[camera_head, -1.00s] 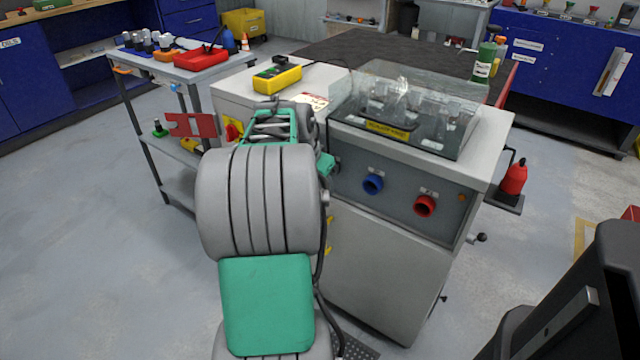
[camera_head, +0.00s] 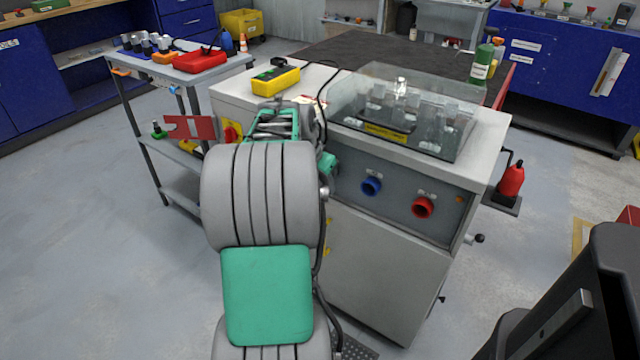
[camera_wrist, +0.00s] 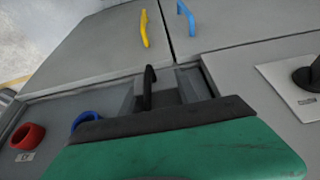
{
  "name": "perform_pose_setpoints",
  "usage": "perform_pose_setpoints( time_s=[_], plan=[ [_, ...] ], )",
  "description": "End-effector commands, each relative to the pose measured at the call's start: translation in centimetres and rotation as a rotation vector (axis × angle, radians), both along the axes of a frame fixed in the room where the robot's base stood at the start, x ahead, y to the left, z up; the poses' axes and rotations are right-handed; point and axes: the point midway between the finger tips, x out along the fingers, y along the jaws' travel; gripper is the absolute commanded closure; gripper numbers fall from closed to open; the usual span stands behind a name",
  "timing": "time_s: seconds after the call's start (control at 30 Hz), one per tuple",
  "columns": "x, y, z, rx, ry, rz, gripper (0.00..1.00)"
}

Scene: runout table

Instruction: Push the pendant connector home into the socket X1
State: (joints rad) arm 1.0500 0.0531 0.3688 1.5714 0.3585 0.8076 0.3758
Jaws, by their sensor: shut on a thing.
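The yellow pendant (camera_head: 275,80) lies on the cabinet top, and its black cable (camera_head: 326,88) runs over toward my gripper. The blue socket (camera_head: 371,186) and the red socket (camera_head: 422,207) are on the cabinet front; I cannot read which is X1. In the wrist view the red socket (camera_wrist: 28,136) is clear at left, and the blue socket (camera_wrist: 86,121) is partly covered by my gripper (camera_wrist: 160,92). My gripper is shut on the connector, which is mostly hidden. A black curved piece (camera_wrist: 149,85) shows there; I cannot tell cable from finger.
A clear cover (camera_head: 410,105) stands on the cabinet (camera_head: 385,265) above the sockets. In the wrist view there are a yellow handle (camera_wrist: 144,28) and a blue handle (camera_wrist: 186,18). A side table (camera_head: 180,72) with tools stands left. The floor in front is clear.

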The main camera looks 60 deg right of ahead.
Motion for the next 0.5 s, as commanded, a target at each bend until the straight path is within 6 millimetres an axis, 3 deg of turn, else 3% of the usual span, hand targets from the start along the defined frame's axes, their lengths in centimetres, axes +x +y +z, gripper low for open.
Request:
perform_pose_setpoints(
  time_s=[0.5],
  plan=[
    [-0.2,-1.3,0.0,0.000,0.000,0.000,1.00]
  ],
)
